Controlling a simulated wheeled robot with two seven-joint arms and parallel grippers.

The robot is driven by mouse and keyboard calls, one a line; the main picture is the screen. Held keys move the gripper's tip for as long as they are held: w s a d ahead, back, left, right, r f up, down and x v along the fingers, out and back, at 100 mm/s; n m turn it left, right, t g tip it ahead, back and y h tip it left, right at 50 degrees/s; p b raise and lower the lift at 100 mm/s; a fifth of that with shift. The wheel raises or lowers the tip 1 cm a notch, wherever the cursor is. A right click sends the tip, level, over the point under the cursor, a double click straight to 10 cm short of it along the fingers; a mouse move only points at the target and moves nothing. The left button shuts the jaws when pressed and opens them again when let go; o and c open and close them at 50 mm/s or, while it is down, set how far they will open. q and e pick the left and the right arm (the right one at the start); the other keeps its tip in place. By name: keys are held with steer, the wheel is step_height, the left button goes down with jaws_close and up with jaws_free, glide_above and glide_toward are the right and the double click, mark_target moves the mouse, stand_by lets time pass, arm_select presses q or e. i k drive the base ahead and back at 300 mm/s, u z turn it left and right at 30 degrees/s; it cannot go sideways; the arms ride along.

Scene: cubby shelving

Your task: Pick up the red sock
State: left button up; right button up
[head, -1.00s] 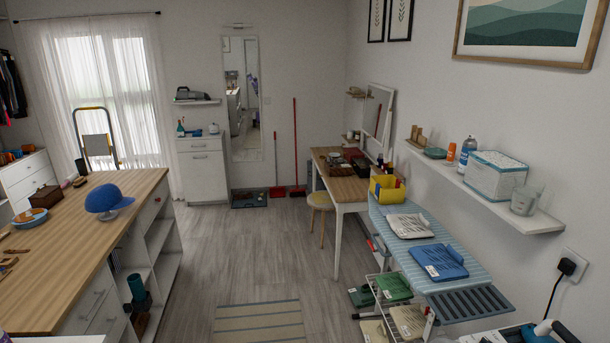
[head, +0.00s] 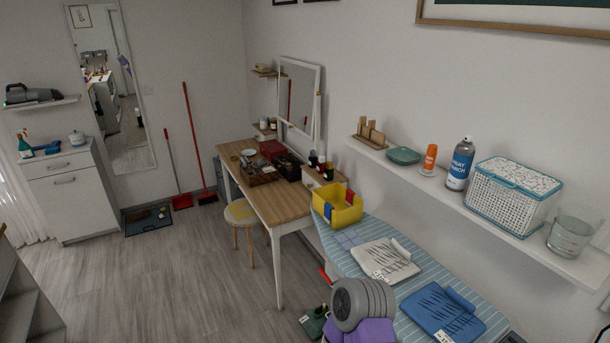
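A yellow bin (head: 334,213) stands at the far end of the blue striped ironing board (head: 340,245). Neither of my grippers shows in the head view. A grey ribbed and purple shape at the bottom edge looks like part of my own arm, with no fingers visible.
A folded white garment (head: 384,259) and a folded blue garment (head: 441,315) lie on the ironing board. A wall shelf (head: 480,212) with a spray can and a basket runs above it. A wooden desk (head: 285,203) and stool (head: 243,216) stand beyond. The grey floor (head: 170,285) at left is clear.

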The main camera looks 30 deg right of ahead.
mark_target(349, 193)
steer(key=i, duration=3.2)
steer(key=z, duration=2.1)
